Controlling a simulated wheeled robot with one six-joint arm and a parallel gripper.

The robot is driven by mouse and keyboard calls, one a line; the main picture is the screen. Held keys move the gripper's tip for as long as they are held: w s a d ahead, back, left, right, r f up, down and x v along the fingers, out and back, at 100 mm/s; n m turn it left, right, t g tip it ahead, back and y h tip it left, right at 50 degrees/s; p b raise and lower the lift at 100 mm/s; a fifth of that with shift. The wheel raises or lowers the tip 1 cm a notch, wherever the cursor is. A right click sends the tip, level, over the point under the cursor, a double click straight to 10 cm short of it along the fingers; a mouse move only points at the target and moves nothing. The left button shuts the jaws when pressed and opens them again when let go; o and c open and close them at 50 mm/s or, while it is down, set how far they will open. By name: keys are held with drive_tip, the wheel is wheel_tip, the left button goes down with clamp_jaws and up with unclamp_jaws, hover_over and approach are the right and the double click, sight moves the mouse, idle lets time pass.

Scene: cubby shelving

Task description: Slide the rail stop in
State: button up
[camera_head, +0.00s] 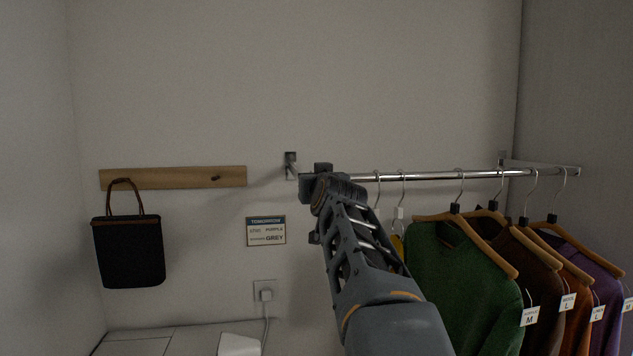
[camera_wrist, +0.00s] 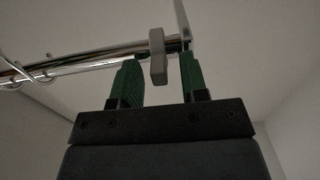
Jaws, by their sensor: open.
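A chrome rail (camera_head: 440,176) runs across the wall and also shows in the wrist view (camera_wrist: 92,60). A grey block, seemingly the rail stop (camera_wrist: 157,57), sits on the rail close to its end in the wrist view. My gripper (camera_head: 316,180) is at the left end of the rail in the head view. In the wrist view its two green fingers (camera_wrist: 160,75) are open, one to each side of the block, with gaps showing. The block cannot be made out in the head view, where my gripper covers that spot.
Several garments on hangers, the nearest a green sweater (camera_head: 450,275), hang right of my arm. A wall bracket (camera_head: 291,165) is just left of my gripper. A black bag (camera_head: 128,252) hangs from a wooden peg board (camera_head: 190,178). A sign (camera_head: 266,231) is on the wall.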

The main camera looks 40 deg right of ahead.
drive_tip(key=shift+c, duration=0.3)
clamp_jaws()
